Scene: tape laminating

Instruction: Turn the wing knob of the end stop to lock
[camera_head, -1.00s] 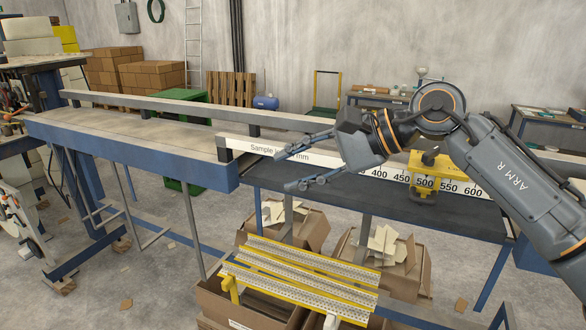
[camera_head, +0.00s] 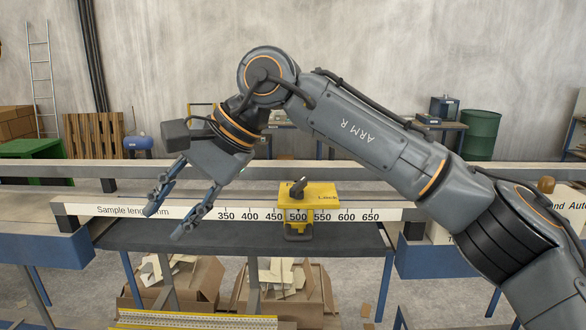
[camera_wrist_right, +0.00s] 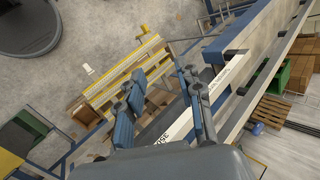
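The yellow end stop (camera_head: 322,196) sits on the white scale rail (camera_head: 400,214), around the 500 mark. Its dark wing knob (camera_head: 298,187) stands on top, tilted, beside lettering that seems to read "Lock". My right gripper (camera_head: 167,222) is open and empty. It hangs in front of the left part of the scale, well left of the end stop and apart from it. In the right wrist view the open fingers (camera_wrist_right: 158,98) have nothing between them, and the scale strip (camera_wrist_right: 180,126) shows close by. The end stop does not show there. My left gripper is not in view.
A dark bench surface (camera_head: 340,238) lies below the scale. A blue-sided table (camera_head: 45,250) stands at left. Cardboard boxes with scraps (camera_head: 285,290) and yellow perforated strips (camera_head: 190,321) are below. My right arm spans the area above the right half of the scale.

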